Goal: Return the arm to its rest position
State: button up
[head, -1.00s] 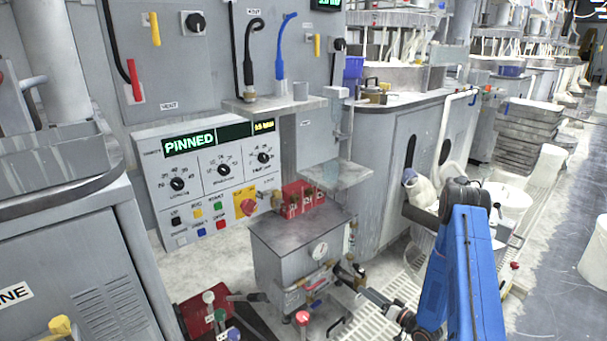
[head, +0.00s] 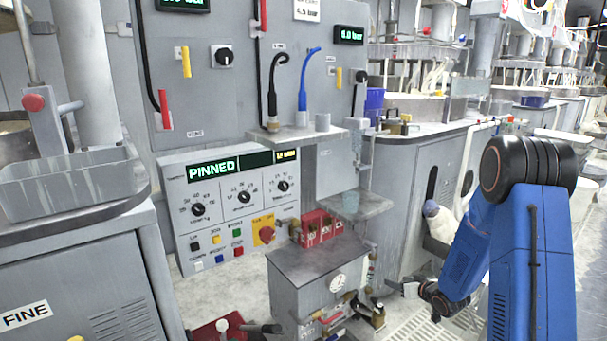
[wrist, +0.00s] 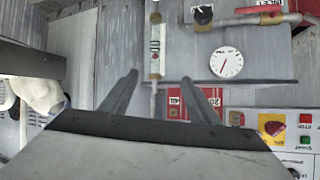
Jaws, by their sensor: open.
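My arm (head: 531,265) shows at the right of the head view as blue links with a black ringed joint raised above the walkway. Its far end bends down beside the grey cabinet. In the wrist view my gripper (wrist: 160,82) is open, with two dark fingers spread apart and nothing between them. Beyond the fingers is the grey cabinet face with a white round gauge (wrist: 226,62) and a vertical pipe (wrist: 154,50).
The grey cabinet (head: 318,262) with a red block (head: 317,228) on top stands close left of my arm's end. A control panel reading PINNED (head: 232,205) is behind it. A small shelf (head: 345,206) juts out above. Grating floor (head: 432,330) lies beneath.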

jog(key=s+r+m+g+h, duration=0.1)
jog(key=s+r+g+h, duration=0.15)
jog(key=s+r, duration=0.75)
jog(key=s+r+m+g+h, duration=0.1)
jog(key=s+r+h, duration=0.2)
jog(key=s+r, duration=0.65)
jog(key=s+a+r+g, duration=0.1)
jog(key=s+a+r, duration=0.1)
jog(key=s, duration=0.7)
jog(key=s+a+r+g+y, duration=0.1)
jog(key=s+a+r, duration=0.1)
jog(key=s, duration=0.8)
jog(key=s+a+r+g, duration=0.1)
jog(key=s+a+r, duration=0.1)
jog(key=s, duration=0.8)
jog(key=shift+a+r+y, duration=0.35)
jog(key=shift+r, duration=0.55)
jog(key=shift+w, duration=0.1)
